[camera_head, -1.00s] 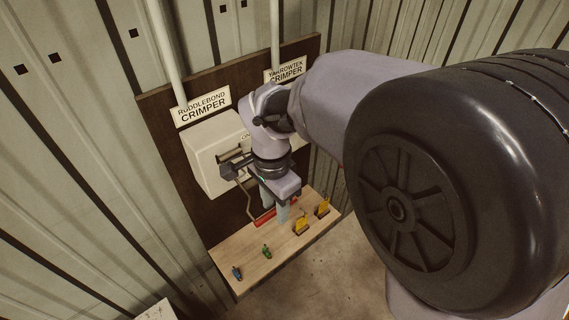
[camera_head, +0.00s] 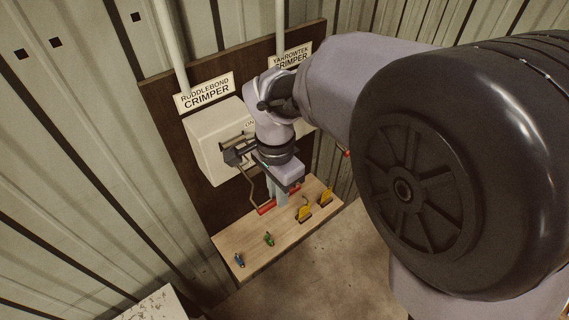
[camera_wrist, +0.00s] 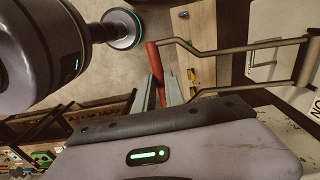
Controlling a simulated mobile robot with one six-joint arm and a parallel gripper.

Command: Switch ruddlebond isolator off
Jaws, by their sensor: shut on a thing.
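The ruddlebond isolator is a white box (camera_head: 210,150) on a dark board, under the sign "RUDDLEBOND CRIMPER" (camera_head: 206,93). A bent metal lever (camera_head: 251,190) hangs from its front and ends in a red crossbar handle (camera_head: 266,208). The lever points down, with the handle just above the wooden shelf. My gripper (camera_head: 278,198) is shut on the red handle. The wrist view shows my fingers (camera_wrist: 167,90) around the red handle (camera_wrist: 152,60) and the lever's metal rods (camera_wrist: 235,48). My wrist hides part of the box front and its lettering.
The wooden shelf (camera_head: 240,240) below carries a blue padlock-like piece (camera_head: 239,260), a green one (camera_head: 269,239) and two yellow tags (camera_head: 304,213). To the right is the "YARROWTEK CRIMPER" sign (camera_head: 291,57), its isolator mostly hidden by my arm. Open floor (camera_head: 310,270) lies in front.

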